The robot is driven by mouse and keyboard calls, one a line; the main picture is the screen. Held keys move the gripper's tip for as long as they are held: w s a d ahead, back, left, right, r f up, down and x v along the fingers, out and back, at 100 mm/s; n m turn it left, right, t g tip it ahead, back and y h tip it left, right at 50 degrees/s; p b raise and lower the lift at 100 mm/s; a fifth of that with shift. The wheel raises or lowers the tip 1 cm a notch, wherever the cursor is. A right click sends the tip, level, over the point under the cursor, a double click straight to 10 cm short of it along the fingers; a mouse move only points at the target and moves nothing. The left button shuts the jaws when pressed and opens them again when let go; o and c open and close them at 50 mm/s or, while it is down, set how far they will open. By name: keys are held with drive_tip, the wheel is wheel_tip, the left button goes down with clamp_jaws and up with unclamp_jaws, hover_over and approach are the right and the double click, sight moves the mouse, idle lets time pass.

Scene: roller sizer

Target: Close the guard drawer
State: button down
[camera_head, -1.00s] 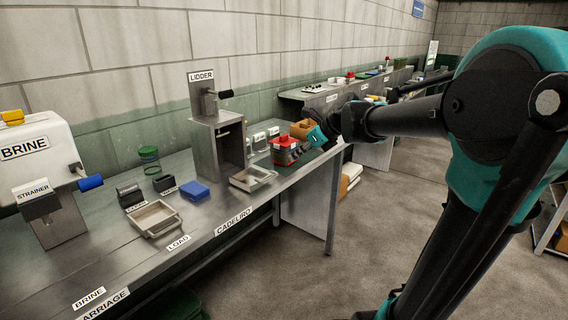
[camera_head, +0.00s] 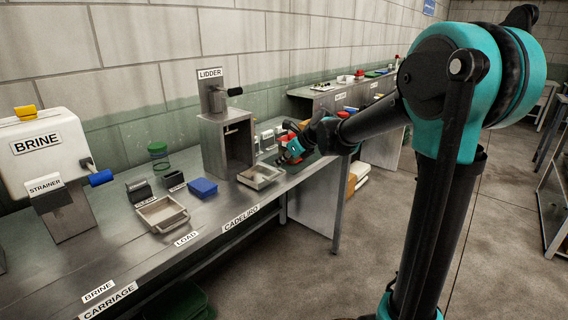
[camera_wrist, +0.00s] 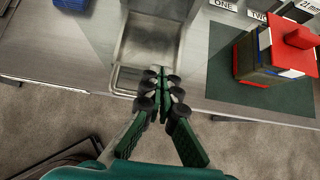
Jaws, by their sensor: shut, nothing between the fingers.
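A shallow metal drawer (camera_head: 261,176) with a handle bar sticks out at the foot of the lidder (camera_head: 228,145); it looks like the guard drawer. It stands pulled out toward the bench's front edge. In the wrist view the drawer (camera_wrist: 150,45) lies at top centre, its handle bar near the bench edge. My gripper (camera_head: 288,158) is right of the drawer in the head view. In the wrist view my gripper (camera_wrist: 165,84) is shut and empty, its fingertips overlapping the drawer's front right corner. I cannot tell whether they touch it.
A red and dark block stack (camera_wrist: 270,55) stands on a green mat (camera_wrist: 245,90) to the right of the drawer. A second tray (camera_head: 162,213) and a blue block (camera_head: 203,187) lie to the left.

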drive_tip(key=w+a, duration=0.3)
drive_tip(key=a, duration=0.1)
drive_tip(key=w+a, duration=0.4)
drive_tip(key=a, duration=0.1)
drive_tip(key=w+a, duration=0.3)
drive_tip(key=a, duration=0.1)
drive_tip(key=shift+w+a, duration=0.35)
drive_tip(key=shift+a, duration=0.05)
drive_tip(key=shift+r, duration=0.1)
